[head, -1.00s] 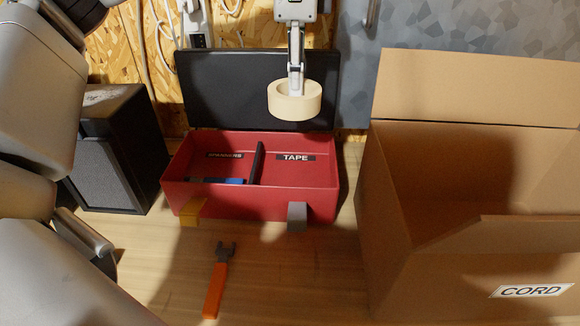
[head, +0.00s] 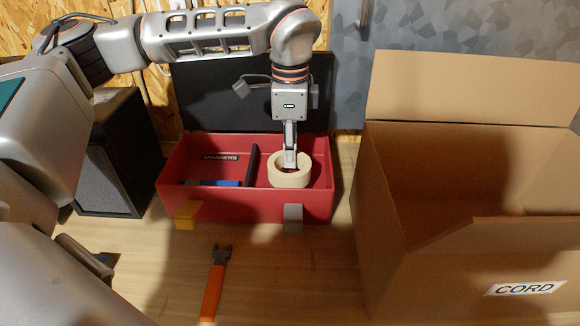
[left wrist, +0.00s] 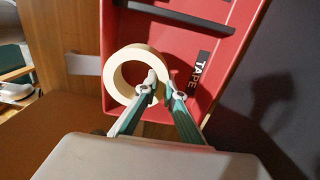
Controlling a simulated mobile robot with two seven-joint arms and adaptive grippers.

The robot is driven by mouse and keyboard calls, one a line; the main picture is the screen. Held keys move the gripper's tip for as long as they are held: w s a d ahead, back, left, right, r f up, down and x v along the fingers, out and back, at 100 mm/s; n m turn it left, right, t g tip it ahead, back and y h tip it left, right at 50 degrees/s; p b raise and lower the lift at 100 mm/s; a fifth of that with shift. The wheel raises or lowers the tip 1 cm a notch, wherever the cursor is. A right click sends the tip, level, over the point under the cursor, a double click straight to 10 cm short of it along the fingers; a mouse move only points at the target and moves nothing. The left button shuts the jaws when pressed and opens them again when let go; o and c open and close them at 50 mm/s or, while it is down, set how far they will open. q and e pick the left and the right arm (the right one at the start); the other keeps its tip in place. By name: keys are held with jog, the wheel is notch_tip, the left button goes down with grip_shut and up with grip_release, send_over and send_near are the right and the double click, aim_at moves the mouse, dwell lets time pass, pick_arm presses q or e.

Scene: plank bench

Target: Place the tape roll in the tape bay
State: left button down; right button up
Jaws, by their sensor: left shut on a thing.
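The cream tape roll (head: 290,176) is inside the right compartment of the red toolbox (head: 250,207), the tape bay; its TAPE label shows in the left wrist view (left wrist: 201,71). My left gripper (head: 290,165) comes down from above and is shut on the roll's wall, one finger inside the ring. The roll also shows in the left wrist view (left wrist: 128,66) between the box walls. I cannot tell whether it touches the bay floor. My right gripper is not in view.
A black divider (head: 252,166) separates the bay from the SPANNERS compartment, which holds a blue-handled tool (head: 226,183). The black lid (head: 215,100) stands open behind. An orange-handled spanner (head: 212,290) lies in front. A CORD carton (head: 400,220) stands right, a black speaker (head: 115,170) left.

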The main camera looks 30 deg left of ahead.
pick_arm(q)
jog(key=shift+f, duration=2.05)
jog(key=shift+f, duration=0.1)
jog(key=c, duration=2.2)
grip_release()
jog(key=shift+o, duration=0.2)
notch_tip(320, 180, up, 12)
jog(key=shift+r+b, duration=0.15)
jog(key=shift+b, duration=0.25)
